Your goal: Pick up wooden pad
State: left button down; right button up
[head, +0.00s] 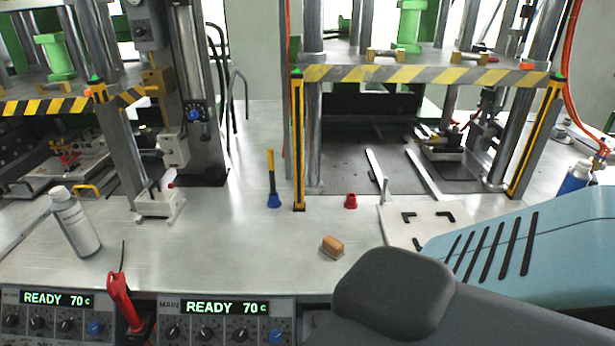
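A small tan wooden block (332,246), which looks like the wooden pad, lies on the metal worktop near its front, right of the middle. It rests alone, with nothing touching it. My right arm reaches in from the lower right as a teal and dark grey link, just right of the block and nearer to the camera. Neither of my grippers shows in this view.
A red cup-like piece (351,201) and a blue-based tool (273,190) stand behind the block. A white plate (411,222) lies to the right. A white bottle (75,222) stands left. Striped presses stand behind; a red-handled tool (123,300) is at the front edge.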

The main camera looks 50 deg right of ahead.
aim_at(331, 247)
jog(key=i+j+z, duration=0.1)
jog(key=j, duration=0.25)
jog(key=i+z, duration=0.1)
jog(key=z, duration=1)
